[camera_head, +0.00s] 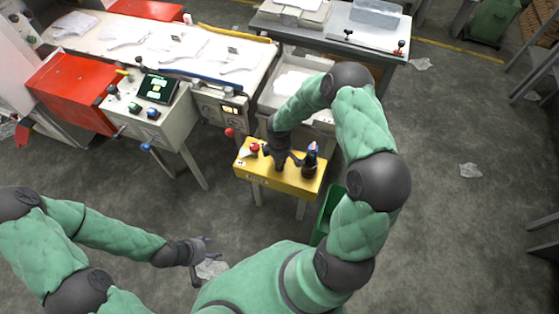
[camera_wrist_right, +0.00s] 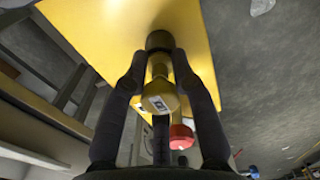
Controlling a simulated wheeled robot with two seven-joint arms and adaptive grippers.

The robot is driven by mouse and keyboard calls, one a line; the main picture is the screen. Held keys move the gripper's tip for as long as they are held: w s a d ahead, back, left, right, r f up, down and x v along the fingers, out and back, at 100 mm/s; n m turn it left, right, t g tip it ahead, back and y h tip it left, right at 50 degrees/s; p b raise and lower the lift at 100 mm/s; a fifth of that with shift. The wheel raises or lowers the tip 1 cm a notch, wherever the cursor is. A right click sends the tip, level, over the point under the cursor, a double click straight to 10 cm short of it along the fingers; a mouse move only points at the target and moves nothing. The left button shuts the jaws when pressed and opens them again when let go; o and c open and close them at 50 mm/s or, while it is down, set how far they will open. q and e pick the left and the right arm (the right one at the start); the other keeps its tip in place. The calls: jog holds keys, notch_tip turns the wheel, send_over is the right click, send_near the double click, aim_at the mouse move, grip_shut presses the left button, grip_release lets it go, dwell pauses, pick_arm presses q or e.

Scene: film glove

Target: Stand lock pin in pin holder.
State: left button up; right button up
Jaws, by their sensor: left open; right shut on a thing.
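The yellow stand (camera_head: 252,176) is below my right gripper (camera_head: 282,163) in the head view. In the right wrist view, my right gripper (camera_wrist_right: 160,75) is shut on a yellow piece with a white label (camera_wrist_right: 160,100), which I take for the lock pin. A dark round part (camera_wrist_right: 159,40) shows beyond it, between the fingertips; I cannot tell whether it is the pin holder. Whether the pin touches the holder is hidden. A dark upright object (camera_head: 310,162) with a blue and orange top stands at the stand's right end. My left gripper (camera_head: 208,246) is open and empty, away from the stand.
A red knob (camera_head: 254,147) sits at the stand's left end, close to my right gripper. A green bin (camera_head: 329,212) is on the floor to the right. A control box (camera_head: 155,108) and a long work table (camera_head: 180,45) stand behind left.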

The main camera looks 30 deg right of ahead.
jog(key=shift+s+a+f, duration=0.1)
jog(key=shift+s+f, duration=0.05)
jog(key=shift+f, duration=0.2)
jog(key=shift+s+f, duration=0.15)
jog(key=shift+f, duration=0.05)
jog(key=o, duration=0.9)
jog(key=shift+a+f, duration=0.1)
jog(key=shift+o, duration=0.2)
jog(key=shift+f, duration=0.15)
jog(key=shift+r, duration=0.2)
